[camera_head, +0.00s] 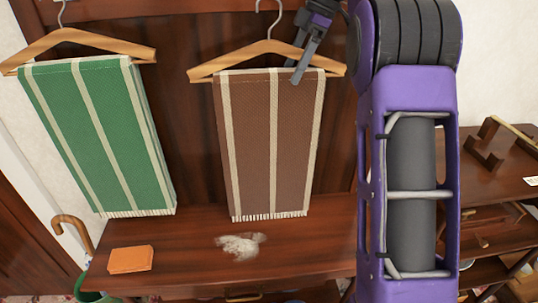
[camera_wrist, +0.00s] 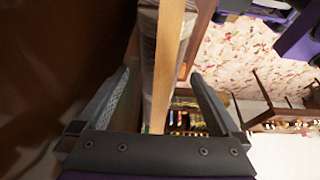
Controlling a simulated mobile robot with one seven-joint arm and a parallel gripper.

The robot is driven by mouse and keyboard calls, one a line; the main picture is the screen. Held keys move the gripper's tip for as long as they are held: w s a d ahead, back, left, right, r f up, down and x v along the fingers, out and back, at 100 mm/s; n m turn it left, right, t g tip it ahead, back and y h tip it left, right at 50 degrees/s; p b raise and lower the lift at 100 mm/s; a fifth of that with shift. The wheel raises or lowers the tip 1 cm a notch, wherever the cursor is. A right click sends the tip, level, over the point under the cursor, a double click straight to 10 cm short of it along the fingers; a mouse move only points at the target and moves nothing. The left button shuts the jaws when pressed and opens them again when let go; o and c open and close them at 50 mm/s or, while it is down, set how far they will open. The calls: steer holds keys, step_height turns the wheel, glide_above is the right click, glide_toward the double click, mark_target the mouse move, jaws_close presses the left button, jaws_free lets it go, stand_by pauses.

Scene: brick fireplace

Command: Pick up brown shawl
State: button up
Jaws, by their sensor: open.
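The brown shawl (camera_head: 250,140) with cream stripes hangs folded over a wooden hanger (camera_head: 265,50) in the head view. My gripper (camera_head: 296,70) is at the top right of the shawl, by the right arm of the hanger. In the wrist view my gripper (camera_wrist: 161,75) is open, its two fingers apart. The wooden hanger bar (camera_wrist: 168,60) shows between the fingers, with a greyish edge of hanging cloth beside it. Whether the fingers touch the shawl cannot be told.
A green striped shawl (camera_head: 95,130) hangs on another hanger at the left. Below is a wooden bench (camera_head: 190,255) with an orange folded cloth (camera_head: 131,259) and a whitish patch (camera_head: 240,246). A cane (camera_head: 75,230) leans at the left. A wooden shelf unit (camera_head: 500,190) stands at the right.

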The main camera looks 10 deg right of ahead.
steer(key=shift+x, duration=1.25)
steer(key=shift+f, duration=0.25)
jaws_close()
